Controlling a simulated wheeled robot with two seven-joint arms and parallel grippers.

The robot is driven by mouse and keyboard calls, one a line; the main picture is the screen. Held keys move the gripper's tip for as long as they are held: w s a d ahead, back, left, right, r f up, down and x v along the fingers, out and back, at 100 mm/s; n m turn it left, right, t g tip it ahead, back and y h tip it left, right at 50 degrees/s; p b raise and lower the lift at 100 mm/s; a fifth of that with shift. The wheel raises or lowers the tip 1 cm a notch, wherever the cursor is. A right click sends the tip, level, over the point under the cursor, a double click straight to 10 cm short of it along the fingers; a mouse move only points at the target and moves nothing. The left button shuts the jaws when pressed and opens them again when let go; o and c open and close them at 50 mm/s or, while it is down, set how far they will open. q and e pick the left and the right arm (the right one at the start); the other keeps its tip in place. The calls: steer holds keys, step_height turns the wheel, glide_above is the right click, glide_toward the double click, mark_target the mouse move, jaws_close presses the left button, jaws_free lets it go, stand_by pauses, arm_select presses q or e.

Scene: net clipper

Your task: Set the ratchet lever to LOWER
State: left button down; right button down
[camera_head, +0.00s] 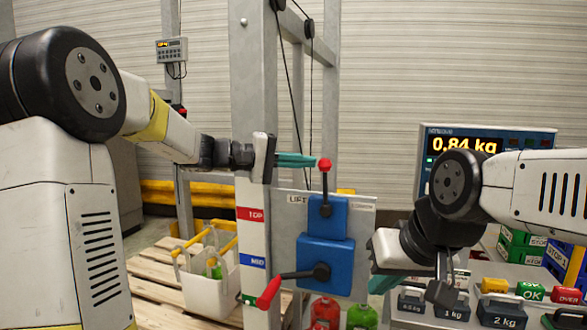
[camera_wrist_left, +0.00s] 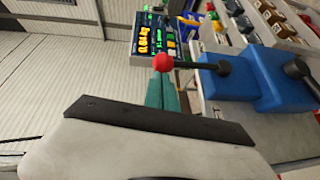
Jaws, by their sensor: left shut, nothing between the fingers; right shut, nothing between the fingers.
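The ratchet lever (camera_head: 324,188) is a short black rod with a red knob (camera_head: 324,165), standing nearly upright on the upper blue housing (camera_head: 328,218). A label reading about "LIFT" (camera_head: 299,199) is left of it; a label at the right is too small to read. My left gripper (camera_head: 317,160) is shut and empty, its teal fingers at the left side of the knob. In the left wrist view the knob (camera_wrist_left: 163,62) sits just beyond the fingertips (camera_wrist_left: 163,78); I cannot tell whether they touch. My right gripper (camera_head: 440,290) is shut and empty, right of the blue housings.
A crank with a red grip (camera_head: 268,292) juts left from the lower blue housing (camera_head: 326,262). A metal post (camera_head: 254,100) with TOP and MID labels stands left of the panel. Weights (camera_head: 501,311) and a scale display (camera_head: 470,142) are at the right. A white bin (camera_head: 212,285) stands on a pallet.

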mark_target(326, 161)
arm_select(q)
steer(key=d+y, duration=0.1)
steer(key=s+d+r+m+y, duration=0.1)
steer(key=d, duration=0.1)
steer(key=d+m+y, duration=0.1)
steer(key=d+y, duration=0.1)
steer(key=shift+s+d+r, duration=0.1)
steer(key=shift+s+r, duration=0.05)
steer(key=shift+s, duration=0.2)
steer(key=shift+s+d, duration=0.25)
steer(key=shift+d, duration=0.4)
steer(key=shift+s+d+f, duration=0.1)
steer(key=shift+d+f, duration=0.05)
steer(key=shift+f, duration=0.05)
